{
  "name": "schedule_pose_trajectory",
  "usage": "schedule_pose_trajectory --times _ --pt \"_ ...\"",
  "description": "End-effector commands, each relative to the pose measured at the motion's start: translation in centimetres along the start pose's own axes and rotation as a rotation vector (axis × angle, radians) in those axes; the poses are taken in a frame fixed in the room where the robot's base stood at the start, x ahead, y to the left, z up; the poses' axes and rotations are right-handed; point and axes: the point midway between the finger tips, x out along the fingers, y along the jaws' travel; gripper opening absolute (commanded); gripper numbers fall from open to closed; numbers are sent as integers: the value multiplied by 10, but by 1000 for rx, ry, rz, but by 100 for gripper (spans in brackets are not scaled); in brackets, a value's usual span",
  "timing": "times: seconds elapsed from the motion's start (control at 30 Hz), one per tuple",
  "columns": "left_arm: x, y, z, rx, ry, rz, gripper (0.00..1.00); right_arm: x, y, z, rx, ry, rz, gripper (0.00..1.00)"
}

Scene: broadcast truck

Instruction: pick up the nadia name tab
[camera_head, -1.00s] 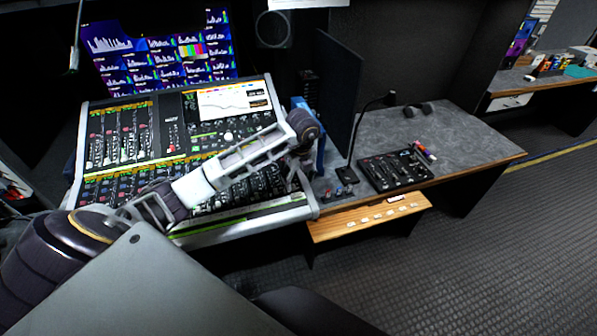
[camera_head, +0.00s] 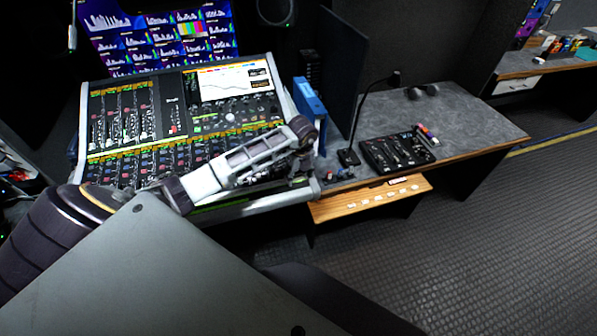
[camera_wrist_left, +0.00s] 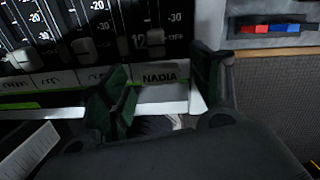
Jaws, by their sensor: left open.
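The Nadia name tab (camera_wrist_left: 160,76) is a pale strip with dark lettering on the front strip of the mixing console, under a fader, in the left wrist view. My left gripper (camera_wrist_left: 165,92) is open, with one dark finger on each side of the tab; whether the fingers touch the console I cannot tell. In the head view my left gripper (camera_head: 306,172) hangs over the right front corner of the mixing console (camera_head: 105,170), and the tab cannot be made out there. My right gripper is not in view.
Other name tabs (camera_wrist_left: 55,80) sit left of it on the strip. A wooden ledge (camera_head: 340,210) with several small white pieces is right of the console. A small black mixer (camera_head: 397,152), a gooseneck microphone (camera_head: 348,157) and a blue upright object (camera_head: 310,100) stand near it.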

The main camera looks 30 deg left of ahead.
Motion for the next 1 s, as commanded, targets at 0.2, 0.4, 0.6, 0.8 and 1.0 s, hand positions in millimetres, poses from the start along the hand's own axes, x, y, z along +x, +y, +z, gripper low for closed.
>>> schedule_pose_trajectory --times 0.2,0.4,0.6,0.8,1.0 --pt "0 0 0 0 0 0 63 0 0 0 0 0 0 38" --pt "0 0 0 0 0 0 39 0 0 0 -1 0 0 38" --pt "0 0 0 0 0 0 13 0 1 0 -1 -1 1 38" --pt "0 0 0 0 0 1 13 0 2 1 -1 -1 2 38" --pt "1 1 1 0 0 2 13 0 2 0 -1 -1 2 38"
